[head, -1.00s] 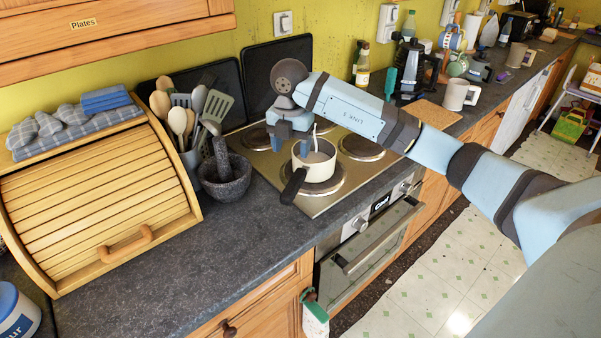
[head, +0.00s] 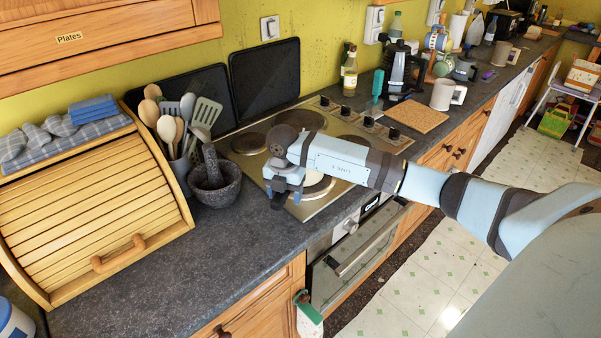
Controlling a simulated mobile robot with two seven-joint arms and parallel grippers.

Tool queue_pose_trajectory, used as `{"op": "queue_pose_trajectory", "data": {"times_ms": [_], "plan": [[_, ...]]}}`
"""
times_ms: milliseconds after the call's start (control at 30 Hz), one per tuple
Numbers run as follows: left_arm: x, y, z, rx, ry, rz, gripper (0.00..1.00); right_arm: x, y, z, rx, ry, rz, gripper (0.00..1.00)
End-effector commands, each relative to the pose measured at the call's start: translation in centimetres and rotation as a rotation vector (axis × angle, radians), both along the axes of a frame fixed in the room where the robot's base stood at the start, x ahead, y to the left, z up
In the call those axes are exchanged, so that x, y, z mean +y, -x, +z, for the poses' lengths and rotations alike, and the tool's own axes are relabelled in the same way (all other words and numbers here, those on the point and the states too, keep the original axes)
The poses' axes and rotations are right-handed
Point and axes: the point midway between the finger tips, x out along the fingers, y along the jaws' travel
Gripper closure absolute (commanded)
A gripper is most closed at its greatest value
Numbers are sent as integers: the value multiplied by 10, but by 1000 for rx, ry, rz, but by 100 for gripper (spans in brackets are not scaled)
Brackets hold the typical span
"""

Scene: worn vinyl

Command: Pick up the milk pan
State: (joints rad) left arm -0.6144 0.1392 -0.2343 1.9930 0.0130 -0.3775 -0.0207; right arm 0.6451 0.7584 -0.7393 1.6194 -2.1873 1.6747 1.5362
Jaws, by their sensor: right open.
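The milk pan (head: 313,178) is cream and stands on the front of the hob. Most of it is hidden behind my right arm and gripper; only a strip of its side shows below the arm. My right gripper (head: 279,203) is open, low at the hob's front left edge, on the side where the pan's dark handle points. The handle is hidden now, so I cannot tell whether it lies between the fingers. My left gripper is out of view.
The steel hob (head: 245,165) has bare hotplates behind the pan. A stone mortar (head: 216,192) with pestle stands close left of my gripper, before a utensil pot. A wooden bread bin (head: 90,210) is further left. A cork board (head: 415,117) lies right. The front worktop is clear.

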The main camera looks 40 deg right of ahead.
Motion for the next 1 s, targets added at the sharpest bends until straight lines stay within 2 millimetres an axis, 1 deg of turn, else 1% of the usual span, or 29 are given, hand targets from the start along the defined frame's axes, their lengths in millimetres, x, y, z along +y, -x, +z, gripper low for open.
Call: {"op": "queue_pose_trajectory", "data": {"times_ms": [167, 200, 367, 400, 467, 867, 1000], "plan": [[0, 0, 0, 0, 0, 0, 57, 0, 0, -1, -1, 0, 0, 38], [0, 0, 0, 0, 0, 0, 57, 0, 0, -1, -1, 0, 0, 41], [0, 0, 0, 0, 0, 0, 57, 0, -1, -1, -2, 0, 0, 77], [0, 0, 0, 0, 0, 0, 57, 0, -1, -1, -1, 0, 0, 87], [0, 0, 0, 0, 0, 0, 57, 0, -1, -1, -2, 0, 0, 100], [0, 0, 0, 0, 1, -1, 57, -1, -1, 2, -5, 0, -1, 100], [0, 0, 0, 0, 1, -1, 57, 0, -2, 8, -7, -1, -1, 100]]}}
